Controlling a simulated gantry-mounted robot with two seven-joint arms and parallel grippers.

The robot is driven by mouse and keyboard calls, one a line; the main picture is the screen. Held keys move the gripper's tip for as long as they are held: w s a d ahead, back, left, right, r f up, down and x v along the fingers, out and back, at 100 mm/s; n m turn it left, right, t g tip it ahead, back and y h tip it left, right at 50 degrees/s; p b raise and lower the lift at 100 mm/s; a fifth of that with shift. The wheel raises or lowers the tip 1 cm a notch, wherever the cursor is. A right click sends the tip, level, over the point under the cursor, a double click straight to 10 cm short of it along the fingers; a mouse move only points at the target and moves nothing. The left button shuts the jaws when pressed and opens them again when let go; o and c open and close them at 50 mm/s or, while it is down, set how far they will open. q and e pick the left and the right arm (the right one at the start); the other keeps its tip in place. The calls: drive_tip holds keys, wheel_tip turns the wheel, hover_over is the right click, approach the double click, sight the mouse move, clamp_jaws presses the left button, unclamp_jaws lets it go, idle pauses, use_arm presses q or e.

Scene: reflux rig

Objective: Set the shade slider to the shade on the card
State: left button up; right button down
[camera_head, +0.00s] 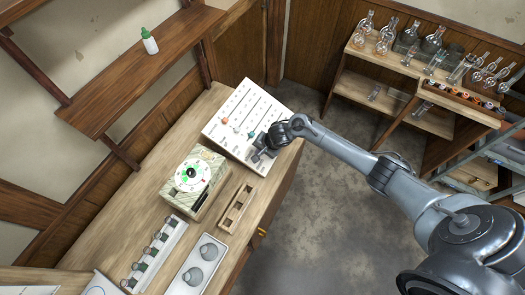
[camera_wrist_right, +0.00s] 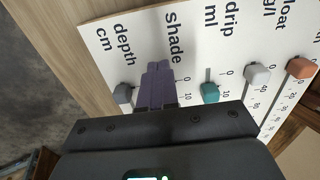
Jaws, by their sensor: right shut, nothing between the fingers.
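The white slider board (camera_head: 240,100) lies on the wooden bench in the head view, with several sliders and printed scales. In the right wrist view, the shade label (camera_wrist_right: 173,38) stands above my right gripper (camera_wrist_right: 158,68). Its purple-grey fingers are shut together over the shade column and hide the shade knob. I cannot tell whether they touch it. In the head view the right gripper (camera_head: 260,153) is at the board's near right part. I cannot make out a shade card. My left gripper is not in view.
Beside the shade column are a grey depth knob (camera_wrist_right: 123,94) and a teal drip knob (camera_wrist_right: 210,93). White (camera_wrist_right: 257,75) and orange (camera_wrist_right: 301,68) knobs lie further right. A dial box (camera_head: 193,180) and a wooden rack (camera_head: 235,208) stand nearer on the bench.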

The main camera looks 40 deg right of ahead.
drive_tip(key=shift+w+f, duration=0.3)
drive_tip(key=shift+f, duration=0.1)
drive_tip(key=shift+w+d, duration=0.25)
drive_tip(key=shift+d, duration=0.6)
drive_tip(key=shift+w+d, duration=0.35)
drive_tip(key=shift+d, duration=0.55)
drive_tip(key=p+v, duration=0.1)
drive_tip(key=p, duration=0.1)
drive_tip(key=p+v, duration=0.2)
drive_tip(key=p, duration=0.1)
drive_tip(key=shift+s+a+r, duration=0.1)
drive_tip(key=shift+a+r, duration=0.05)
drive_tip(key=shift+a, duration=0.2)
drive_tip(key=p+v, duration=0.1)
drive_tip(key=p, duration=0.1)
drive_tip(key=p+v, duration=0.1)
drive_tip(key=p, duration=0.1)
drive_tip(key=shift+s+a+r+p, duration=0.15)
drive_tip(key=shift+s+r+p, duration=0.15)
drive_tip(key=shift+p, duration=0.05)
drive_tip(key=shift+n, duration=0.3)
